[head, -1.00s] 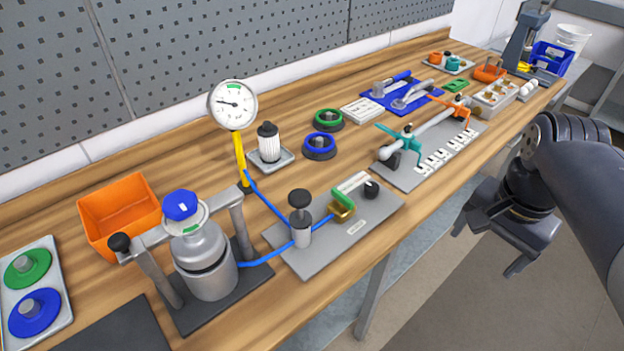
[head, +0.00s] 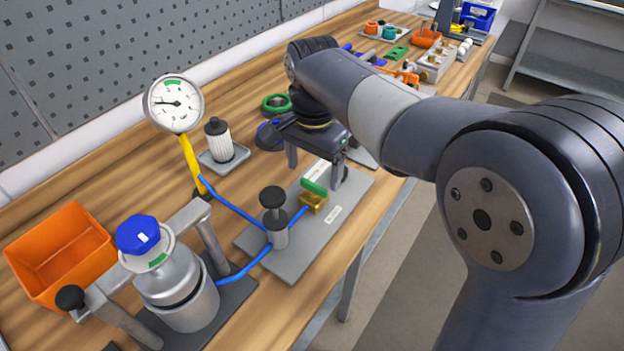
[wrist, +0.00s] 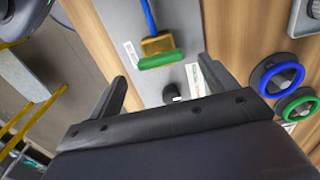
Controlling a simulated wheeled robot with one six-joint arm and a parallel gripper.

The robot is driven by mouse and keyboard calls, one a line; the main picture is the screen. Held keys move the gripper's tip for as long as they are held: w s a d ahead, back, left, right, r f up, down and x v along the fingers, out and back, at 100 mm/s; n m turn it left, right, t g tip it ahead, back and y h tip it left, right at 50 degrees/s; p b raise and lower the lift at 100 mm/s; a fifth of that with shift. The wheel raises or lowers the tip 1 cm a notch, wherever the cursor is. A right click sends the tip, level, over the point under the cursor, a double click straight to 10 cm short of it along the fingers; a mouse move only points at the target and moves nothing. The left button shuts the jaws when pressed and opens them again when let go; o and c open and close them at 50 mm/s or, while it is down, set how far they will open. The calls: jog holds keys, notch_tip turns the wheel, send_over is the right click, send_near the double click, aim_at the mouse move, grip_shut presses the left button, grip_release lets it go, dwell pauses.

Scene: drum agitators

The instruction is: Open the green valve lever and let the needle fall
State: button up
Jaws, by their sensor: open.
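The green valve lever (head: 315,187) sits on a brass valve body (head: 313,204) on a grey plate. In the wrist view the lever (wrist: 160,61) lies crosswise to the blue hose. The gauge (head: 174,104) has a white face with a green band at the top, and its needle points left. My gripper (head: 315,168) is open and empty, pointing down above the plate's far end, just beyond the lever in the head view. In the wrist view its fingers (wrist: 163,71) straddle the lever's side of the picture, with no contact visible.
A black knob (wrist: 171,92) lies between the fingers in the wrist view. A hand pump with a black knob (head: 274,215) stands near the valve. Ringed green and blue parts (wrist: 283,76) lie beside the plate. A metal canister (head: 177,290) and orange bin (head: 60,255) are at left.

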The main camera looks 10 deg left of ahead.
aim_at(314, 184)
jog(key=shift+f, duration=1.75)
jog(key=c, duration=1)
